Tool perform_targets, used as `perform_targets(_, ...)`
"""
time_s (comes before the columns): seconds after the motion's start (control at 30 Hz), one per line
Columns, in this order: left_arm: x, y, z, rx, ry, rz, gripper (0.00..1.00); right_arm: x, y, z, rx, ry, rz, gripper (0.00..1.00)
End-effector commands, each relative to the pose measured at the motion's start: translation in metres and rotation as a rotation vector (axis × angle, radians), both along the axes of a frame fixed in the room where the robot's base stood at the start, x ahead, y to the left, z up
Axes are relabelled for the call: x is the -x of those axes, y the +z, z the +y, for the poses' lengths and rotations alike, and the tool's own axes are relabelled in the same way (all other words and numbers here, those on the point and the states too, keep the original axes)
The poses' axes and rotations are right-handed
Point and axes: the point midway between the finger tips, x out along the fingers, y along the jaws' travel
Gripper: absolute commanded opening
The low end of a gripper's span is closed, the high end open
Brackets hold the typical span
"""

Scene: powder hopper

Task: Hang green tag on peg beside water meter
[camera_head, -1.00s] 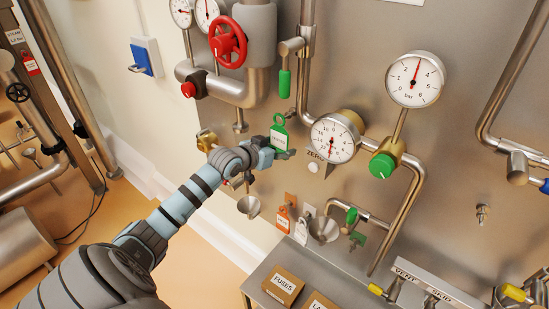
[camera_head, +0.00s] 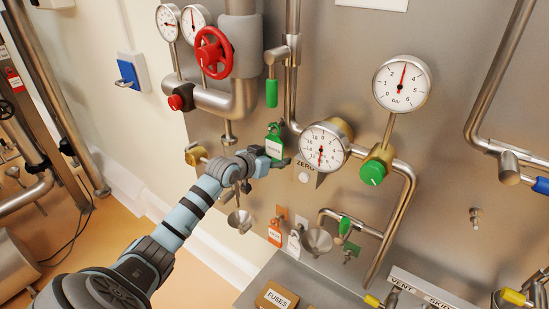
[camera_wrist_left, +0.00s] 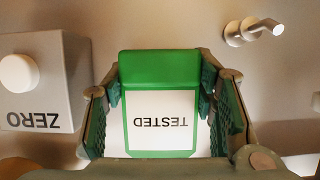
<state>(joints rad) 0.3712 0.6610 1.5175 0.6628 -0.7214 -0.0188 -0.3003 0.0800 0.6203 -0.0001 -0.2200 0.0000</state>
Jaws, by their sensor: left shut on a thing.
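The green tag (camera_head: 274,151) has a white field and a ring at its top, and hangs upright in front of the steel panel. My left gripper (camera_head: 276,160) is shut on its lower part. In the left wrist view the tag (camera_wrist_left: 160,105) reads TESTED upside down, between the two finger pads. A metal peg (camera_wrist_left: 254,30) stands out from the panel there, apart from the tag. I cannot tell which fitting is the water meter. A brass fitting (camera_head: 195,154) sits left of the gripper, and a round dial gauge (camera_head: 323,146) to its right. My right gripper is out of view.
A ZERO block (camera_wrist_left: 35,85) is close beside the gripper. Above are a red handwheel (camera_head: 213,52) and a green-handled lever (camera_head: 271,92). Below hang an orange tag (camera_head: 275,236) and a white tag (camera_head: 294,246), near funnels. Another peg (camera_head: 476,217) stands on open panel at right.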

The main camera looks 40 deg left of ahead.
Motion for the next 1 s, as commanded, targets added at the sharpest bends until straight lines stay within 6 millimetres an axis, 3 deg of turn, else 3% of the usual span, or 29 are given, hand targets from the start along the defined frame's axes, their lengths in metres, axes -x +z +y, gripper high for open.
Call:
perform_targets(0.03,0.0,0.0,0.0,0.0,0.0,0.0,0.26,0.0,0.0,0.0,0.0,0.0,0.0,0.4)
perform_targets(0.07,0.0,0.0,0.0,0.0,0.0,0.0,0.55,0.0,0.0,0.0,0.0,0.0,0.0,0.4)
perform_targets(0.2,0.0,0.0,0.0,0.0,0.0,0.0,0.75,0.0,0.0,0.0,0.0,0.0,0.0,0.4)
perform_targets(0.57,0.005,0.002,0.001,-0.003,0.0,-0.001,0.75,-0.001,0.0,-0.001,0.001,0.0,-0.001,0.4)
perform_targets(0.83,0.056,0.022,0.001,-0.009,-0.001,0.003,0.75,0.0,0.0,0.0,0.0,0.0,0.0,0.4)
perform_targets(1.0,0.07,0.029,-0.002,-0.001,-0.002,0.001,0.75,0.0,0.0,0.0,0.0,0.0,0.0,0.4)
